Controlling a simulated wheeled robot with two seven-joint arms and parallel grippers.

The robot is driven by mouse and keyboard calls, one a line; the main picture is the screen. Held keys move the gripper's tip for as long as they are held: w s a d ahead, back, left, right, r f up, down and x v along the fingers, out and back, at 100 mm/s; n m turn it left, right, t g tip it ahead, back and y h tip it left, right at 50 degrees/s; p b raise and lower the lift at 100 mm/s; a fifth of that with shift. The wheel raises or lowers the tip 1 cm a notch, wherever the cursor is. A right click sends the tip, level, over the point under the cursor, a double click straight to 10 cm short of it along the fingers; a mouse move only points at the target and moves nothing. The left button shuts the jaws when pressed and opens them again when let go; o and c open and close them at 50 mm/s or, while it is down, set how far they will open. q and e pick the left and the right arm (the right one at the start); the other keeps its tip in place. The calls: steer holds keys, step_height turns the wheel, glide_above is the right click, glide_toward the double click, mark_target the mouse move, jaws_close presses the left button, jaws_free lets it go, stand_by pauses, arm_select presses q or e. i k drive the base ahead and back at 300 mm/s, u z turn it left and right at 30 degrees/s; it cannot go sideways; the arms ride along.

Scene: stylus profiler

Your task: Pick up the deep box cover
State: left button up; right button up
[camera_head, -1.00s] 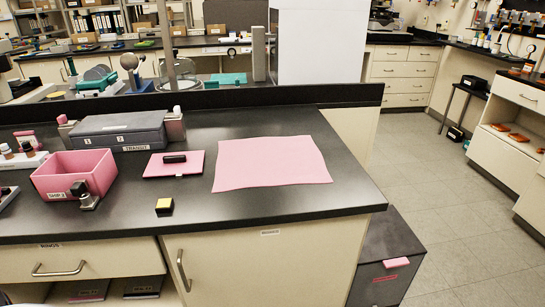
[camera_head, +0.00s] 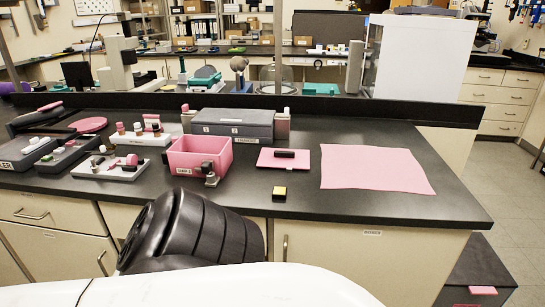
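A flat pink cover (camera_head: 270,159) with a black bar handle (camera_head: 285,153) lies on the black counter; I take it for the deep box cover. Just left of it stands an open deep pink box (camera_head: 190,158) with a label on its front and a dark metal latch or clamp (camera_head: 211,172) at its front right corner. The cover lies apart from the box, which is uncovered. Neither of my grippers is in view; only a black ribbed arm part and a white part of mine show at the bottom.
A grey case (camera_head: 232,123) stands behind the box. A pink sheet (camera_head: 375,169) lies to the right, and a small yellow-topped black block (camera_head: 279,192) lies in front of the cover. Trays of small parts (camera_head: 110,166) fill the left. Counter (camera_head: 440,215) near the right front edge is clear.

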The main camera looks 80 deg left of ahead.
mark_target(288, 159)
steer(key=k, duration=0.6)
steer(key=u, duration=0.75)
